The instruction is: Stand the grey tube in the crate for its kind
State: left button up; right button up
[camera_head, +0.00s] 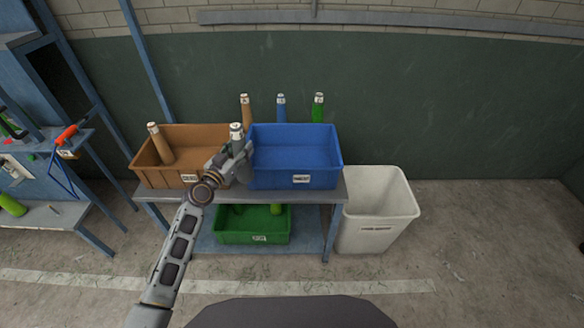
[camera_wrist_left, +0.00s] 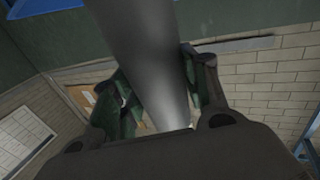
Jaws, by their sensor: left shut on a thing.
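The grey tube (camera_head: 236,136) is upright, with a pale top, in my left gripper (camera_head: 238,158). The gripper is shut on it. In the head view they overlap the right end of the brown crate (camera_head: 172,180), beside the blue crate (camera_head: 295,168); their height above the brown crate is unclear. The grey tube (camera_wrist_left: 148,50) runs between the fingers in the left wrist view. A brown tube (camera_head: 160,144) leans in the brown crate. A green crate (camera_head: 252,236) sits on the lower shelf with green things inside. Crate labels are too small to read surely. My right gripper is not in view.
Brown (camera_head: 246,110), blue (camera_head: 281,107) and green (camera_head: 318,106) tubes stand behind the crates. A white bin (camera_head: 375,225) stands right of the shelf table (camera_head: 338,195). A blue rack (camera_head: 40,215) with tools is at left. Floor at right is clear.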

aim_at(280, 158)
jog(key=i+l, duration=0.3)
jog(key=i, duration=0.15)
jog(key=i+l, duration=0.3)
jog(key=i, duration=0.15)
